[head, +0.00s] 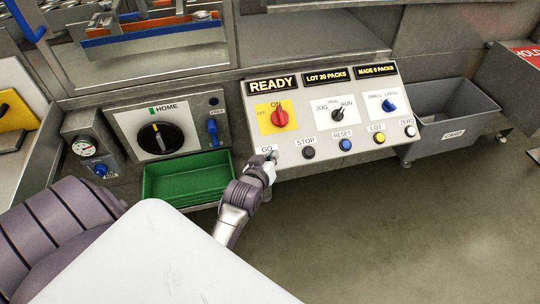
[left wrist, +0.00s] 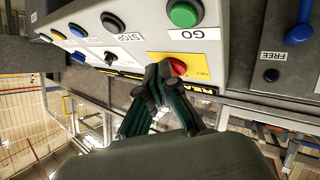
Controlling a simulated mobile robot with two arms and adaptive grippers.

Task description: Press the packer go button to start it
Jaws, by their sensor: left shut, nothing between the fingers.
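The packer's control panel (head: 320,115) has lit displays reading READY, LOT 20 PACKS and MADE 0 PACKS. The green GO button (left wrist: 184,13) shows whole at the top of the left wrist view, beside its GO label. In the head view my left gripper (head: 269,163) is at the panel's lower left corner, by the GO label (head: 266,151), and mostly covers the button. My left gripper's fingers (left wrist: 163,72) are shut and empty. In the left wrist view they overlap the red knob (left wrist: 179,66), apart from the button. I cannot tell their distance from the panel. My right gripper is not in view.
A black STOP button (head: 308,152) and blue RESET button (head: 345,145) sit right of GO. A green tray (head: 185,183) lies left of my gripper, below the HOME dial (head: 156,137). A grey bin (head: 450,115) stands at right. The floor in front is clear.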

